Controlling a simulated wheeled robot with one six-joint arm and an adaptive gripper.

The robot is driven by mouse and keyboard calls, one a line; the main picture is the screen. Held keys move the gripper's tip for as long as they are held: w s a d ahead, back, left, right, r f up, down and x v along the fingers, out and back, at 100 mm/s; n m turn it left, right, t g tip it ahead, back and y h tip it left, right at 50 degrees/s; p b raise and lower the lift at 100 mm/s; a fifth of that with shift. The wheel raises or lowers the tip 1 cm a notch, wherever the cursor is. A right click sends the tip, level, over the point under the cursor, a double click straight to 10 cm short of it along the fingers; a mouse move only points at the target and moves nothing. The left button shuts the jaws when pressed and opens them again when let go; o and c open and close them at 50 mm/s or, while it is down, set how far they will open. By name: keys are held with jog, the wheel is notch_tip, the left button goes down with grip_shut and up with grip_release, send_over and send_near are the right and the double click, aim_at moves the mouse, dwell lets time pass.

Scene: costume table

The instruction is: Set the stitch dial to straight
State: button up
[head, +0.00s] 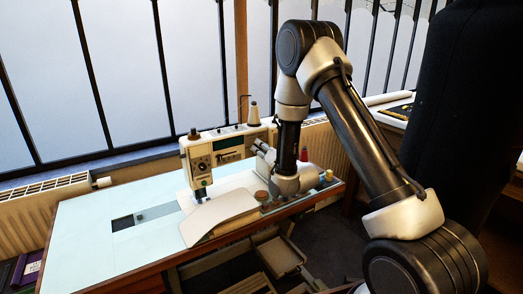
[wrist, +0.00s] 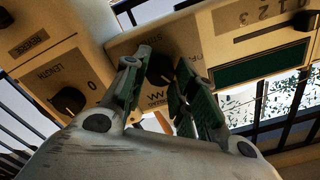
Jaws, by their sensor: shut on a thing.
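The cream sewing machine (head: 200,153) stands on the pale table. In the wrist view its front panel fills the top, and the dark stitch dial (wrist: 160,70) sits between my fingertips. My gripper (wrist: 157,74) is shut on the dial, one finger on each side. A zigzag mark (wrist: 156,98) shows on the panel below the dial. Lettering beside the dial is partly covered by the fingers. I cannot tell which way the dial points. In the head view my gripper (head: 262,152) reaches the right part of the machine's front, and the dial is hidden there.
A dark length dial (wrist: 68,100) is left of the stitch dial, and a green panel (wrist: 262,66) is to the right. A thread cone (head: 253,116) stands on top. A red spool (head: 304,154) and small items are near the table's right end. The table's left side (head: 85,230) is clear.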

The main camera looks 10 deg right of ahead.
jog(key=o, duration=1)
jog(key=shift+o, duration=0.2)
jog(key=v, duration=0.7)
jog(key=shift+s, duration=0.2)
jog(key=shift+d+r, duration=0.1)
